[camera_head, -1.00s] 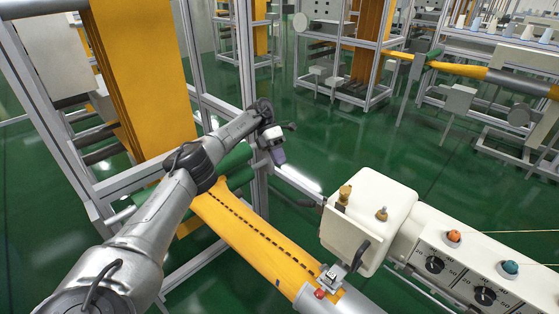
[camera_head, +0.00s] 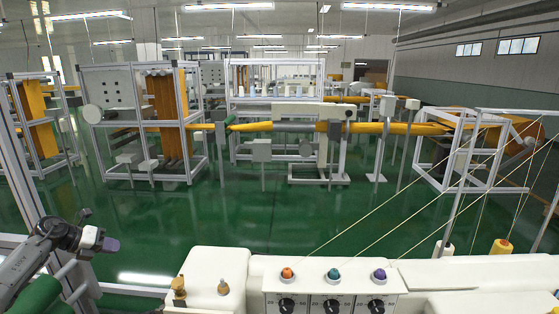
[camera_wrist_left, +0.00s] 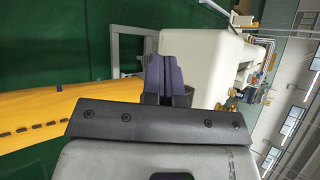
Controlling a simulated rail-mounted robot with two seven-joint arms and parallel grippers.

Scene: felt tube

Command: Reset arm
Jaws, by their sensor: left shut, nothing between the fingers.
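My left gripper (camera_head: 110,245) is at the lower left of the head view, with purple fingertips pointing right. It is shut and empty, held in the air beside the white machine (camera_head: 215,275). In the left wrist view the purple fingers (camera_wrist_left: 165,68) are pressed together with nothing between them. The yellow felt tube (camera_wrist_left: 45,115) with a dark dashed line lies at the left of that view, apart from the fingers. The near tube does not show in the head view. My right gripper is in neither view.
The white machine's control panel with knobs (camera_head: 333,290) fills the bottom middle. A green roller (camera_head: 36,294) lies at the lower left. Other frames and a yellow tube (camera_head: 255,127) stand far back. Green floor (camera_head: 240,215) between is clear.

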